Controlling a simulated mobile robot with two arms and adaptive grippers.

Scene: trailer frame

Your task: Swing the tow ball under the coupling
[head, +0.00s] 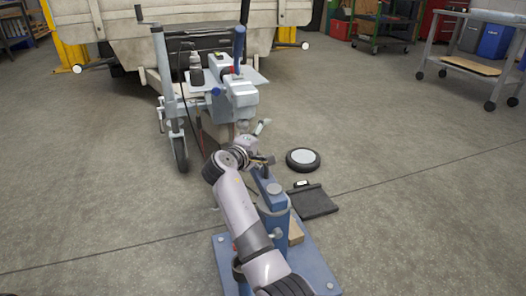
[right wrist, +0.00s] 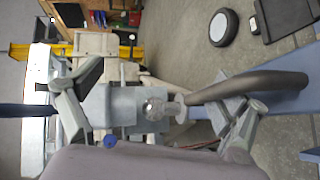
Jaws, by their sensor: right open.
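The grey coupling (head: 240,96) is on the trailer's front end, and its grey body also shows in the right wrist view (right wrist: 108,108). The shiny tow ball (right wrist: 155,107) is on a dark curved neck (right wrist: 255,86) that comes from the blue stand (head: 272,190). In the wrist view the ball lines up with the coupling's lower end; whether they touch I cannot tell. My right gripper (head: 262,143) is open, and in the wrist view its fingers (right wrist: 155,115) are wide apart, one beside the neck, one near the coupling. My left gripper is out of view.
A jockey wheel (head: 181,152) stands left of the coupling. A round black-and-white disc (head: 303,159) and a dark flat pad (head: 316,203) lie on the floor right of the stand. A grey cart (head: 474,64) is at the far right. Floor between is clear.

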